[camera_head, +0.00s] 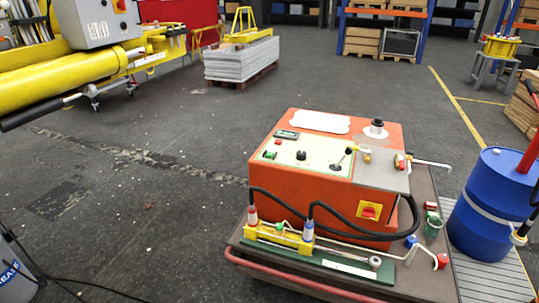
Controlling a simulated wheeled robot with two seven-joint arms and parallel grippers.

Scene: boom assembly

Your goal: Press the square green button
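An orange control box (305,200) stands on a cart right of the picture's middle. Its pale top panel (318,155) faces up. A small green button (270,155), which looks square, sits at the panel's left front corner. A small red control (278,142) is just behind it, and a black knob (301,155) is to its right. A lever (343,158) stands at the panel's right side. Nothing covers the green button. Neither of my grippers shows in this view.
The cart (300,284) carries black hoses (340,216) and fittings in front of the box. A blue drum (488,215) stands close on the right. A yellow boom (65,80) reaches in at upper left. The floor left of the cart is mostly free.

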